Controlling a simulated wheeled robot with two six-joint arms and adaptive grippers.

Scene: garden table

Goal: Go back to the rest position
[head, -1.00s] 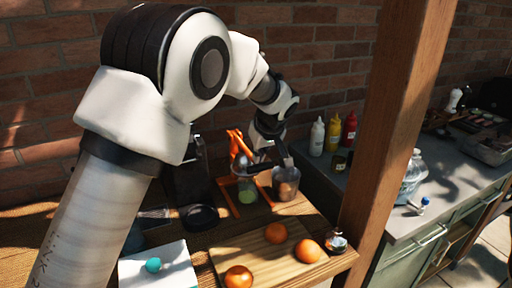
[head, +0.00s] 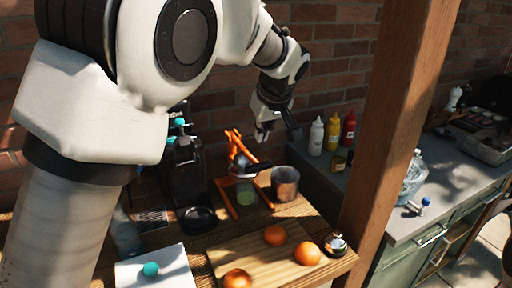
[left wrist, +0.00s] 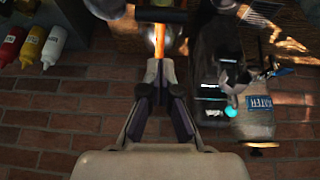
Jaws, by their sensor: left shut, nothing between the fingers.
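My left gripper (head: 268,133) is in the air above the back of the wooden table (head: 312,213), near the brick wall. Its fingers are shut with nothing between them; the left wrist view shows the closed fingertips (left wrist: 159,66). A metal cup (head: 285,184) stands below and to the right of the gripper, apart from it. An orange-handled juicer (head: 240,150) with a green item in it stands just left of the cup. My left arm fills the left of the head view. My right gripper is not in view.
A cutting board (head: 262,262) holds oranges (head: 307,253). A white board (head: 178,270) with a teal ball (head: 151,269) lies to its left. A black machine (head: 185,165) stands behind. A wooden post (head: 390,130) rises at right, before a counter with sauce bottles (head: 333,134).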

